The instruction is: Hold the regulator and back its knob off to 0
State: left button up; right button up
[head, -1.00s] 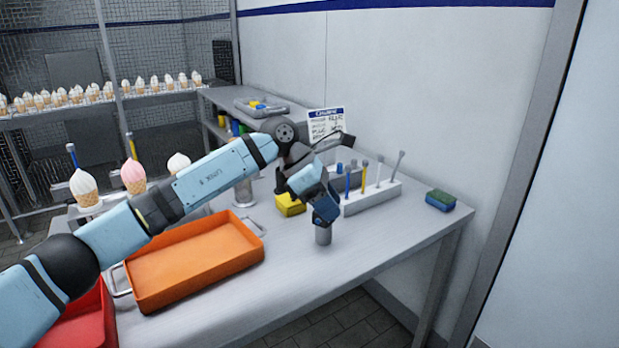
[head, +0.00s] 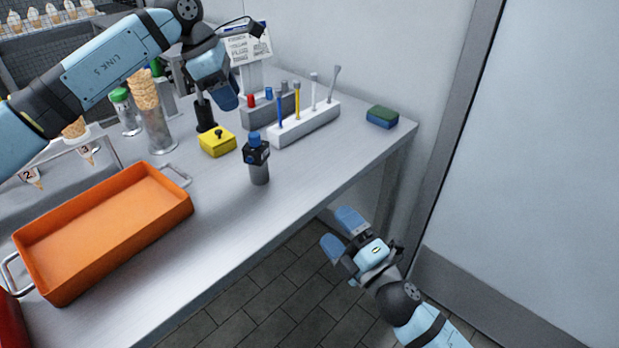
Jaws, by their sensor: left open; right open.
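The regulator (head: 258,160) stands upright on the grey table near its front edge, with a grey cylindrical lower part, a black body and a blue knob (head: 255,139) on top. The knob's setting is too small to read. My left gripper (head: 227,96) is open above the table, up and left of the regulator in the picture and apart from it; its fingers overlap in this view. My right gripper (head: 340,230) is open and empty in front of the table edge, below and right of the regulator, with blue fingertips pointing up-left.
A yellow box (head: 217,143) sits just left of the regulator. A white rack (head: 305,127) with several tools stands behind it to the right. An orange tray (head: 110,240) fills the front left. A green-and-blue sponge (head: 382,117) lies near the right end. Bare table surrounds the regulator's front.

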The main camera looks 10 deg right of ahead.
jog(key=w+a+r+n+g+y, duration=0.3)
jog(key=w+n+y, duration=0.25)
jog(key=n, duration=0.85)
jog(key=n+g+h, duration=0.1)
jog(key=n+g, duration=0.3)
jog(key=n, duration=0.6)
send_near(266, 164)
jog(key=shift+s+d+r, duration=0.1)
jog(key=shift+s+d, duration=0.35)
jog(key=shift+s, duration=0.25)
jog(key=shift+w+a, duration=0.15)
jog(key=shift+w, duration=0.1)
jog(key=x, duration=1.3)
jog(key=shift+w, duration=0.2)
